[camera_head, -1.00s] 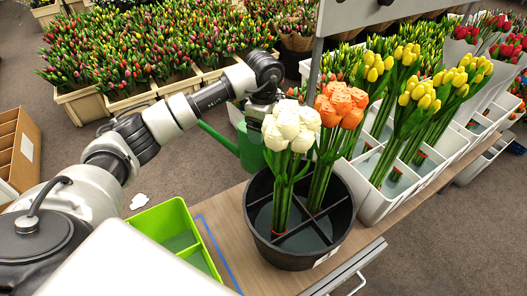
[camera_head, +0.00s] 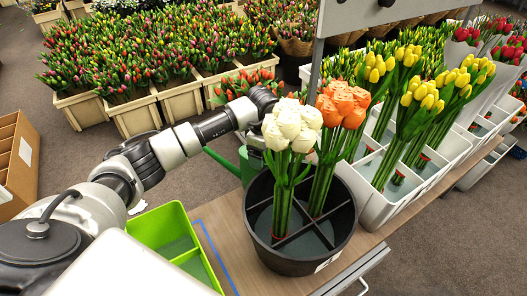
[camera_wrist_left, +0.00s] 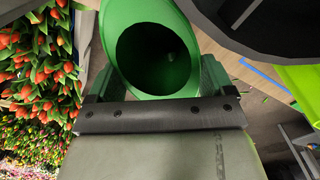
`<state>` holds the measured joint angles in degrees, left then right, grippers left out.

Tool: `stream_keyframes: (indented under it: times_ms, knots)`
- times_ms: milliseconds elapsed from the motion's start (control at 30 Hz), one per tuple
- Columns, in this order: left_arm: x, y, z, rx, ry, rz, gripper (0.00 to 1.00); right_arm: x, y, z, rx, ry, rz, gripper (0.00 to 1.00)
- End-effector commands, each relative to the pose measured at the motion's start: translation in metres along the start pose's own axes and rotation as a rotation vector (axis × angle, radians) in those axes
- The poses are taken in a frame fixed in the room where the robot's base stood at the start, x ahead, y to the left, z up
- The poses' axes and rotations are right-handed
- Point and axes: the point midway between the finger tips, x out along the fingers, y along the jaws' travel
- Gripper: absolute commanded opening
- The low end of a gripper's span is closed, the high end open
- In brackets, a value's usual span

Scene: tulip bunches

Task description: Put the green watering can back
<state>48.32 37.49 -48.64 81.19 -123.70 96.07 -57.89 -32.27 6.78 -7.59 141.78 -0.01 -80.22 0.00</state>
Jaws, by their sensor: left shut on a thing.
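The green watering can (camera_head: 250,165) is partly hidden behind the white tulips and the black bucket in the head view; its spout points to the left. My left gripper (camera_head: 258,130) is at the top of the can, mostly hidden by the white tulips. In the left wrist view the can's wide round opening (camera_wrist_left: 152,55) faces the camera, and my left gripper (camera_wrist_left: 158,88) is shut on the can. I cannot tell whether the can touches the table. My right gripper is not in view.
The black divided bucket (camera_head: 258,225) with white and orange tulips stands on the wooden table (camera_head: 258,282). A blue outline (camera_head: 213,254) marks the tabletop beside a lime-green tray (camera_head: 152,222). White crates (camera_head: 375,205) with yellow tulips stand at right. Flower boxes (camera_head: 135,116) are behind.

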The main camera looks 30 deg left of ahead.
Motion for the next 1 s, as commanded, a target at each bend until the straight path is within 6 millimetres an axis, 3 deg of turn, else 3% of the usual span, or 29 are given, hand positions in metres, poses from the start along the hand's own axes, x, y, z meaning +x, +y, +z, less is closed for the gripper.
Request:
stream_keyframes:
  times_ms: [100, 133, 233, 600, 767, 1000]
  knots:
    - [0.001, 0.0, 0.0, -0.001, 0.0, 0.001, 0.09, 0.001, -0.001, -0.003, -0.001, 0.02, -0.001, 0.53]
    - [0.001, 0.0, 0.0, -0.001, 0.0, 0.0, 0.86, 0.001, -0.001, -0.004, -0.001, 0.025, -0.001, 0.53]
    - [0.001, 0.0, 0.0, -0.001, 0.0, 0.0, 1.0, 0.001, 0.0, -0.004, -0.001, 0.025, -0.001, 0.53]
    - [-0.005, 0.0, 0.0, 0.0, 0.0, 0.001, 1.0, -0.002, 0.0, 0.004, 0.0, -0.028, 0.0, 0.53]
    - [-0.035, 0.001, -0.001, 0.0, 0.001, 0.005, 1.0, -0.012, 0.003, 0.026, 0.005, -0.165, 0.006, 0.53]
    - [-0.088, 0.001, 0.0, 0.0, 0.0, 0.003, 1.0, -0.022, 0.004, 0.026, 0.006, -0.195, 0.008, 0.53]
